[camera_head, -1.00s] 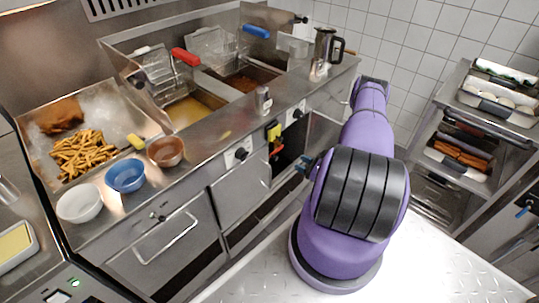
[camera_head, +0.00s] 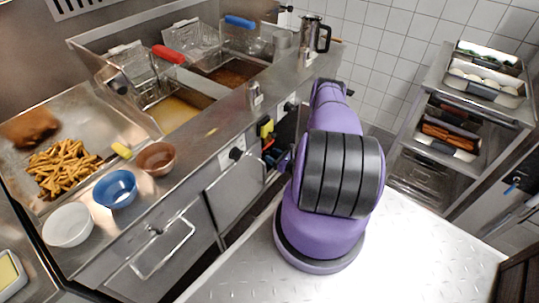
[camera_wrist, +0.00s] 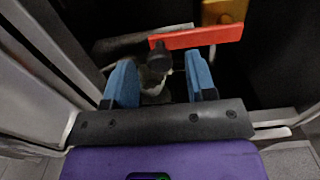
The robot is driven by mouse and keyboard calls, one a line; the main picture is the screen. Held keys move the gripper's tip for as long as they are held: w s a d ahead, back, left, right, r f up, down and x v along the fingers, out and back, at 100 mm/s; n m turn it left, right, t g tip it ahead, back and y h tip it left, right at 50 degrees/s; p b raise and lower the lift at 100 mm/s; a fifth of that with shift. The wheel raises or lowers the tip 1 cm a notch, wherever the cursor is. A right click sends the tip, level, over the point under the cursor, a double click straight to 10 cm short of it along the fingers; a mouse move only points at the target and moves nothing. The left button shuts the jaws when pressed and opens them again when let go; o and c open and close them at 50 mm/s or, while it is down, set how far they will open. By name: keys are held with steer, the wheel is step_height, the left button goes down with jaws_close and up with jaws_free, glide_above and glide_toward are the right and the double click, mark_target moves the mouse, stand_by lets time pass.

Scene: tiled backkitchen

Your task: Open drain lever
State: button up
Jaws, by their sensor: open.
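A red lever (camera_wrist: 195,38) crosses the upper middle of the wrist view, below a yellow part (camera_wrist: 223,11). I take the red lever for the drain lever, but cannot be sure. My gripper (camera_wrist: 160,82) has its two blue fingers spread, one left and one right. The lever lies ahead of the fingertips and looks apart from them. A dark rounded piece shows between the fingers, near the lever's left end. In the head view the yellow part (camera_head: 265,127) and a small red spot (camera_head: 268,143) show at the fryer front. My gripper there is largely hidden by my arm.
The fryer counter (camera_head: 215,135) carries fry baskets, bowls and fries above the cabinet fronts. A cabinet door (camera_head: 232,190) is left of my arm. A tray rack (camera_head: 440,130) stands to the right. Pale panels bound the left of the wrist view.

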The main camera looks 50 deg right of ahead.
steer(key=shift+w+a, duration=0.1)
steer(key=shift+w, duration=0.9)
jaws_close()
